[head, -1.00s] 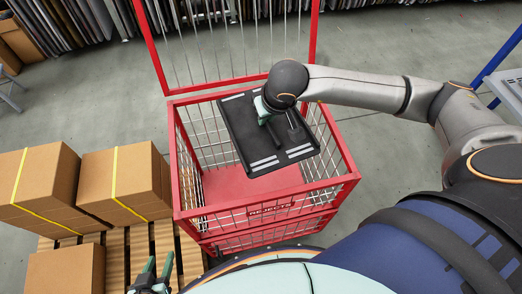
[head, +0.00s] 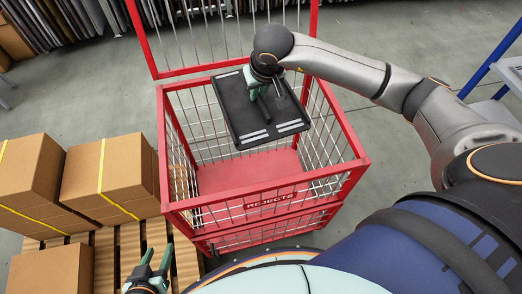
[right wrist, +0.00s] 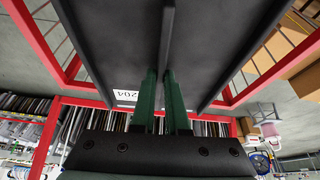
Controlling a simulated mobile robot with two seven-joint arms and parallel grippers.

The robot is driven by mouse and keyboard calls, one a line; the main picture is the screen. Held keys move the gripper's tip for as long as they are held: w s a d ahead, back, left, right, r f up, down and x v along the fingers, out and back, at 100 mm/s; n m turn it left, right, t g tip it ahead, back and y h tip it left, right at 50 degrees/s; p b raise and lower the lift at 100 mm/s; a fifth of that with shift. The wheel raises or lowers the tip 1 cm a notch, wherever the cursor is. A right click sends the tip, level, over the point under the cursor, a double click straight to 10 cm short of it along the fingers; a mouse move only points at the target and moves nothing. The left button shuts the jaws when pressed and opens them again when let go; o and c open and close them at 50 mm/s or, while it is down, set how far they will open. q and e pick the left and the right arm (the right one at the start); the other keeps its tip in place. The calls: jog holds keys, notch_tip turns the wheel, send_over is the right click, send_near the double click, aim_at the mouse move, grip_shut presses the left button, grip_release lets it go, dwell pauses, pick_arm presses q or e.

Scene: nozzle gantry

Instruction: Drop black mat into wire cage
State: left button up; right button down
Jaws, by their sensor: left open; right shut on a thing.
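The black mat (head: 240,115) is a flat dark panel with pale strips near its corners. It is over the open top of the red wire cage (head: 262,203), which has a REJECTS sign on its front. My right gripper (head: 262,88) is shut on the mat near its middle. In the right wrist view the green fingers of my right gripper (right wrist: 163,95) close on a rib of the mat (right wrist: 215,40), and a white label reading 204 shows. My left gripper (head: 152,268) is open and empty at the bottom of the head view, beside the cage.
Cardboard boxes (head: 108,172) stand on a wooden pallet (head: 130,245) left of the cage. The cage's tall back panel (head: 215,40) rises behind the mat. A blue-framed stand (head: 490,65) is at the right. The cage floor (head: 250,170) looks bare where visible.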

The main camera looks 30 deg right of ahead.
jog(key=shift+f, duration=0.3)
pick_arm(q)
jog(key=shift+s+a+f, duration=0.15)
jog(key=shift+s+f, duration=0.05)
jog(key=shift+s, duration=0.05)
pick_arm(e)
jog(key=c, duration=0.8)
grip_release()
jog(key=shift+c, duration=0.2)
pick_arm(q)
jog(key=shift+r+p, duration=0.35)
jog(key=shift+p, duration=0.25)
pick_arm(e)
jog(key=v, duration=1.2)
jog(key=shift+s+r, duration=0.15)
jog(key=shift+r, duration=0.05)
pick_arm(q)
jog(key=shift+r, duration=0.1)
